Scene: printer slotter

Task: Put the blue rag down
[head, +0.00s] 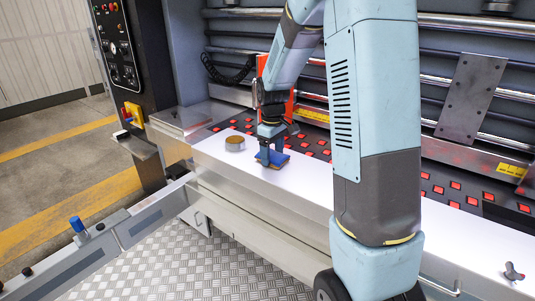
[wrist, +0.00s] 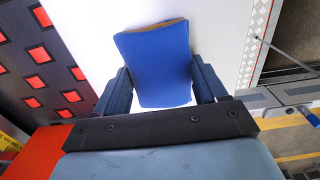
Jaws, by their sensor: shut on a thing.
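The blue rag (wrist: 155,65) is a flat blue pad with a thin brown edge, between the two fingers of my gripper (wrist: 162,88) in the wrist view. In the head view the rag (head: 273,158) is at my gripper's (head: 270,150) tips, low over the white ledge of the machine (head: 225,152). My gripper is shut on the rag. I cannot tell whether the rag's underside touches the ledge.
A dark panel with several red squares (head: 310,142) lies behind. The ledge is clear to the right, with a small metal knob (head: 513,272) at its far right end.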

